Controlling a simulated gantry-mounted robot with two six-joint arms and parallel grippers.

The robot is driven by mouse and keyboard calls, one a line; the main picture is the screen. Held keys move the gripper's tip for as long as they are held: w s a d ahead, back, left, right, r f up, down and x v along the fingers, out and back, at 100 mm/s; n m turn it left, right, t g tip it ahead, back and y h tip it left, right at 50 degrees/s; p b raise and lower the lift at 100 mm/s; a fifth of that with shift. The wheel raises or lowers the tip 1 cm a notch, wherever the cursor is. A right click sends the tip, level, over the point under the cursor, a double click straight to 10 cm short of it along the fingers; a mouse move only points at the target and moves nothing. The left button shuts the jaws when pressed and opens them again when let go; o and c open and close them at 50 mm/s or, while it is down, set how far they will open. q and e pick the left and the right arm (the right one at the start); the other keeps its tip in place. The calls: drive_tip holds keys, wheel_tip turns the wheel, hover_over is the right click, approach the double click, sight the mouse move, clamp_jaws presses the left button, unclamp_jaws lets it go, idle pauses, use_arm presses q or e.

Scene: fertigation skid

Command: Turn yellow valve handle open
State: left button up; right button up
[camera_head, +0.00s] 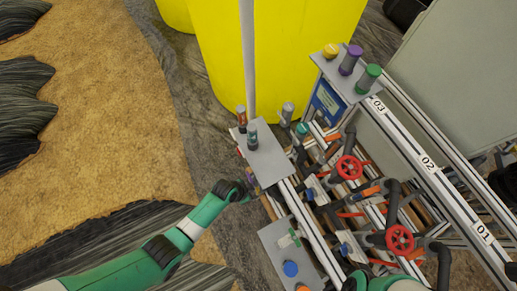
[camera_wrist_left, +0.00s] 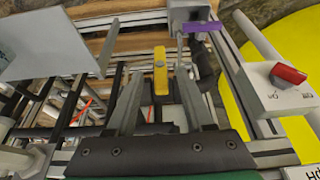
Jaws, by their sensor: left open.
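In the head view my left gripper (camera_head: 251,183) is at the left edge of the pipe frame, below a grey plate, and I cannot pick out the yellow handle there. Part of my right arm shows at the bottom edge, but its gripper does not.
A purple part (camera_wrist_left: 200,27) is just above the right finger, and a box with a red knob (camera_wrist_left: 289,73) is at right. A grey plate (camera_head: 262,157) overhangs near the gripper. A yellow tank (camera_head: 290,50) stands behind.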

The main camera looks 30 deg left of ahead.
use_arm(q)
drive_tip(key=b+x, duration=0.3)
drive_tip(key=x, duration=0.3)
drive_tip(key=shift+w+d, duration=0.1)
use_arm(e)
wheel_tip(320, 180, down, 5)
drive_tip(key=shift+r, duration=0.1)
use_arm(q)
clamp_jaws()
